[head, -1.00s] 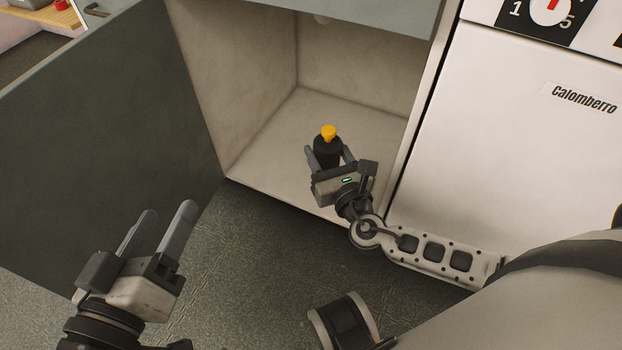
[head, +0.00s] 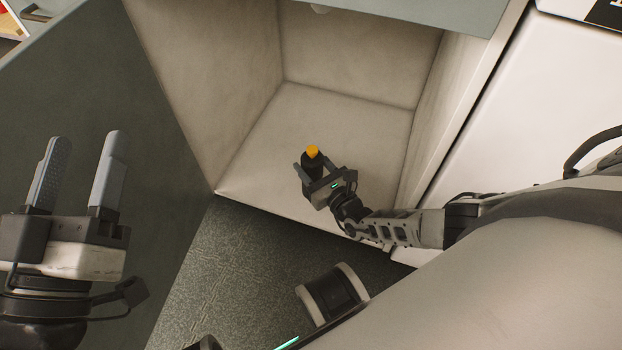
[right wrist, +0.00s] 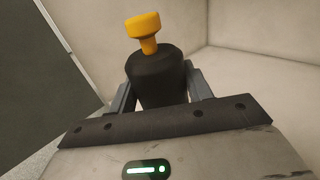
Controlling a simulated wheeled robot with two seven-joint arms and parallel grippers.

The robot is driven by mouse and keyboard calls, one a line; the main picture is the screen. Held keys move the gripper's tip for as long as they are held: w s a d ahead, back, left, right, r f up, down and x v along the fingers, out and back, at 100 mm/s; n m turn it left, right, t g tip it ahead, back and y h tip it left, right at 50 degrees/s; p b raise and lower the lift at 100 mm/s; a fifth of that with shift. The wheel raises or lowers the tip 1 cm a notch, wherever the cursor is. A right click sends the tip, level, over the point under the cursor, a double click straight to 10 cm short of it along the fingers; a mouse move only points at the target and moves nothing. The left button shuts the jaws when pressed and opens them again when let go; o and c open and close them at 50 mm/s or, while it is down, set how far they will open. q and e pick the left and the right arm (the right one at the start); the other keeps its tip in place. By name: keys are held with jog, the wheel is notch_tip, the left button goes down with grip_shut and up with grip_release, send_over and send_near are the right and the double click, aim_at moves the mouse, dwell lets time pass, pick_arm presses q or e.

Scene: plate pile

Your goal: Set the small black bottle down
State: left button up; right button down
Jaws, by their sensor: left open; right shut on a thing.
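The small black bottle (head: 311,163) has a yellow cap and is held upright, inside the open cabinet (head: 290,120) near its front. My right gripper (head: 318,171) is shut on it from the front. In the right wrist view the black bottle (right wrist: 158,78) stands between the fingers, its lower part hidden by my gripper. I cannot tell whether its base touches the cabinet floor. My left gripper (head: 82,175) is open and empty, in front of the open door at the left.
The dark green cabinet door (head: 90,90) stands open at the left. A white appliance (head: 530,110) is right of the cabinet. The cabinet floor (head: 340,120) is bare behind and beside the bottle.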

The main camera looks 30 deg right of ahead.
jog(key=shift+f+b, duration=0.3)
jog(key=shift+f, duration=0.3)
notch_tip(320, 180, down, 3)
jog(key=shift+f+b, duration=0.1)
jog(key=shift+b, duration=1.15)
pick_arm(q)
notch_tip(320, 180, up, 6)
jog(key=s+m+t+h, duration=0.1)
jog(key=m+h, duration=0.4)
jog(key=m, duration=0.2)
jog(key=shift+s+d+m+h, duration=0.15)
jog(key=shift+s+m+h, duration=0.25)
pick_arm(e)
jog(key=shift+w, duration=0.1)
jog(key=c, duration=0.6)
grip_release()
jog(key=shift+f, duration=0.15)
jog(key=shift+c, duration=0.2)
